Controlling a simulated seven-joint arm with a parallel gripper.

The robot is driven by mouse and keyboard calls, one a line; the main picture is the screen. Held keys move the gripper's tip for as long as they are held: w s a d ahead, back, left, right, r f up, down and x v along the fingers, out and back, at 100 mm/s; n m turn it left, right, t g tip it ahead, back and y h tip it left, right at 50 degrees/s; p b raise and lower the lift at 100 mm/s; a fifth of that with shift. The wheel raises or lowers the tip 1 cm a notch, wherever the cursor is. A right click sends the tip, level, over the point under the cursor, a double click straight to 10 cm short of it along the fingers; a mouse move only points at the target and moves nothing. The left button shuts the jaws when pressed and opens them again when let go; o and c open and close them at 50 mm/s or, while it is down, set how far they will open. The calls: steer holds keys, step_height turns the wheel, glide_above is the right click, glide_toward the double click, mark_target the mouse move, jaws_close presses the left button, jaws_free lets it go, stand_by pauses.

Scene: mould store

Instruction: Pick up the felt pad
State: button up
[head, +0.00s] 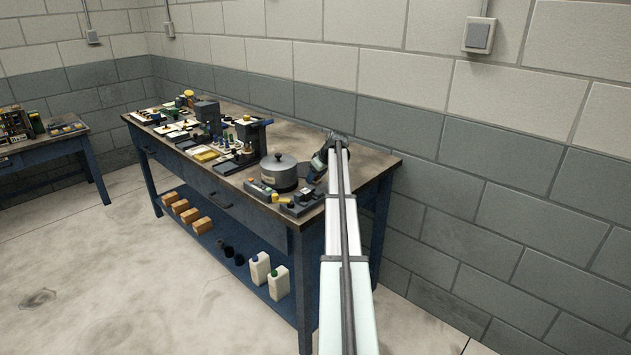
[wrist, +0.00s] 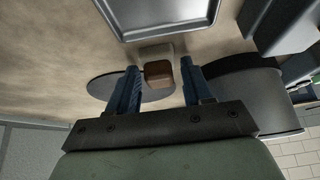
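My gripper (wrist: 160,78) shows in the wrist view with its two blue fingers apart, so it is open. Between the fingertips is a small block (wrist: 158,74) with a brown face and a beige part behind it, with gaps on both sides. A flat dark grey round disc (wrist: 103,88) lies on the bench beyond the fingers, partly hidden by the left one. I cannot tell for certain whether the disc or the block is the felt pad. In the head view my gripper (head: 322,160) is over the bench's right end, where my arm hides much of the spot.
A metal tray (wrist: 205,28) lies just beyond the block. A round grey pot (head: 279,175) stands left of my gripper on the bench (head: 305,135). Several tools and boxes crowd the bench's left part. The wall is close behind; the bench's back right corner is mostly clear.

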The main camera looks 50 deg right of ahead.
steer(key=c, duration=0.7)
steer(key=shift+c, duration=0.2)
step_height(320, 180, up, 10)
stand_by(0.3)
